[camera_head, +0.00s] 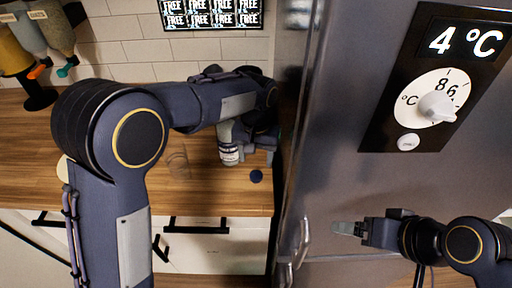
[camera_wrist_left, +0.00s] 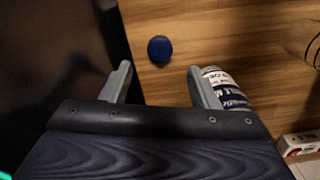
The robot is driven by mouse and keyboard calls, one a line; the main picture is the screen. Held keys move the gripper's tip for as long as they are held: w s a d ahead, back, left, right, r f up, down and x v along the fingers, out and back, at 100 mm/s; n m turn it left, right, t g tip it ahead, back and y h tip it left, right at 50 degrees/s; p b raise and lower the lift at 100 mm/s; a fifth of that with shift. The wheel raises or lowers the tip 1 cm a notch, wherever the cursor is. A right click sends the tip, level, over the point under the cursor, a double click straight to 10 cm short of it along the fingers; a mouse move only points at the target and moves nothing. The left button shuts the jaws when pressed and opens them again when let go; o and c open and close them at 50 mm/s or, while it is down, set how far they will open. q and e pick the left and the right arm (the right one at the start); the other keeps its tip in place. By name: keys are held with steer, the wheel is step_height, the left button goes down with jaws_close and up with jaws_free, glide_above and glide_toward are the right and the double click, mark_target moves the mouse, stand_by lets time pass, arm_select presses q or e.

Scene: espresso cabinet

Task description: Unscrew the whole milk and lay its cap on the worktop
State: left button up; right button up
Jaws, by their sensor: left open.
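A dark blue cap (camera_head: 256,176) lies flat on the wooden worktop near its front edge. It also shows in the left wrist view (camera_wrist_left: 160,48), beyond and between my left fingertips, apart from both. My left gripper (camera_head: 258,156) is open and empty, low over the worktop; its spread fingers show in the left wrist view (camera_wrist_left: 159,70). The milk bottle (camera_head: 229,153), pale with a printed label, is just left of this gripper. In the left wrist view the bottle (camera_wrist_left: 232,92) is beside the right-hand finger, which partly hides it. Its mouth is not clear.
A clear glass (camera_head: 177,160) stands on the worktop left of the bottle. The steel fridge (camera_head: 335,120) with its handle rises close to the right of my left gripper. My right gripper (camera_head: 350,228) is in front of the fridge. Dispensers (camera_head: 38,38) stand at the far left.

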arm_select(q)
steer(key=s+a+r+n+t+h, duration=0.1)
steer(key=s+a+r+h, duration=0.1)
steer(key=s+a+r, duration=0.4)
steer(key=s+a+r+n+h, duration=0.1)
steer(key=s+a+r, duration=0.15)
steer(key=a, duration=0.65)
steer(key=s+a+f+n+t, duration=0.1)
steer(key=s+a+t, duration=0.1)
steer(key=s, duration=0.5)
steer(key=s+a+f+n+t, duration=0.1)
steer(key=s+a+t, duration=0.1)
steer(key=s, duration=0.6)
steer(key=shift+s+a+f+t+h, duration=0.3)
steer(key=shift+a+f+h, duration=0.1)
steer(key=shift+a, duration=0.4)
